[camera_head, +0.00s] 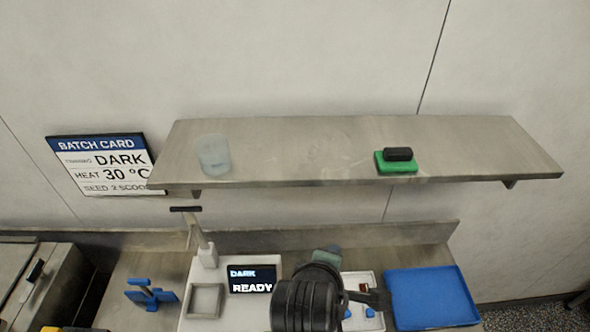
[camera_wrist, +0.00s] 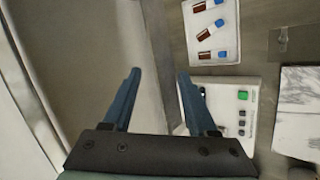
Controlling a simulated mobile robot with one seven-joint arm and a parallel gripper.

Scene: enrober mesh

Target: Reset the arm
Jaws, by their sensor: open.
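My gripper shows in the wrist view (camera_wrist: 160,80), with its two blue fingers spread apart and nothing between them. It points down over the bench, above a grey flat surface and the edge of a white panel (camera_wrist: 223,98) with a green button and dark buttons. In the head view my dark arm covers part of the bench in the lower middle, and my fingertips cannot be made out there.
A steel shelf (camera_head: 300,155) holds a clear cup (camera_head: 213,154) and a green block with a black handle (camera_head: 396,164). Below stand a blue tray (camera_head: 432,298), a blue holder (camera_head: 151,295) and a screen reading DARK READY (camera_head: 250,280). A white tray (camera_wrist: 221,50) holds several red-and-blue vials.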

